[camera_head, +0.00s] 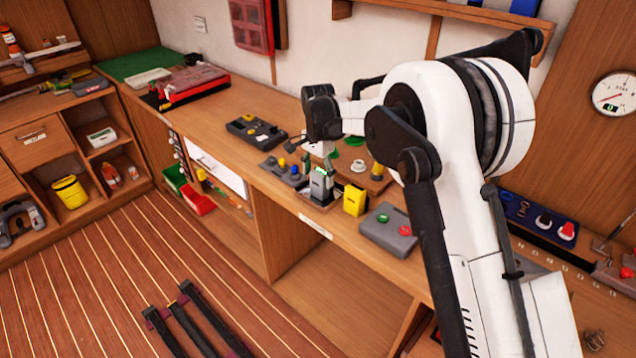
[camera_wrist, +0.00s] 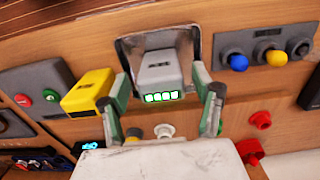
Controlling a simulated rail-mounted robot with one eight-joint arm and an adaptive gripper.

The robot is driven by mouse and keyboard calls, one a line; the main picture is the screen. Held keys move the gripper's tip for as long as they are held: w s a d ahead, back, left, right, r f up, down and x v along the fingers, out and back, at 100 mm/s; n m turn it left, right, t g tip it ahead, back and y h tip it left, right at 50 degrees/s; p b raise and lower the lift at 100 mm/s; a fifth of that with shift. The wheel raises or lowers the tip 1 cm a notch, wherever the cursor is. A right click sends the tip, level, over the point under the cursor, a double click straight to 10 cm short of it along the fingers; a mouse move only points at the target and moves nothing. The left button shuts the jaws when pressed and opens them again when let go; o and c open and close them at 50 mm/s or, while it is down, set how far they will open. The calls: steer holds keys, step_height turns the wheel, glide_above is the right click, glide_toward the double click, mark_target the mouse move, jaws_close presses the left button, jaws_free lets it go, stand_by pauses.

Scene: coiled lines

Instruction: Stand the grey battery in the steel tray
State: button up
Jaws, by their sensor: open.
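The grey battery (camera_wrist: 160,76), with a row of green lights, is between the two fingers of my gripper (camera_wrist: 163,104) in the wrist view. The fingers are open, with a gap on each side of it. The battery appears upright within the steel tray (camera_wrist: 197,32), whose worn metal shows around it; its base is hidden. In the head view, the battery (camera_head: 320,184) is on the bench near the front edge, with my gripper (camera_head: 318,163) low around it. The tray there is mostly hidden.
A yellow battery (camera_head: 355,200) stands close beside the grey one, on the right in the head view. A grey box with red and green buttons (camera_head: 388,230) is farther right. A switch box with blue and yellow knobs (camera_head: 284,172) is close on the left.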

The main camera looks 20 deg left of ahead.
step_height(320, 180, up, 9)
steer(key=shift+f, duration=0.1)
stand_by(0.3)
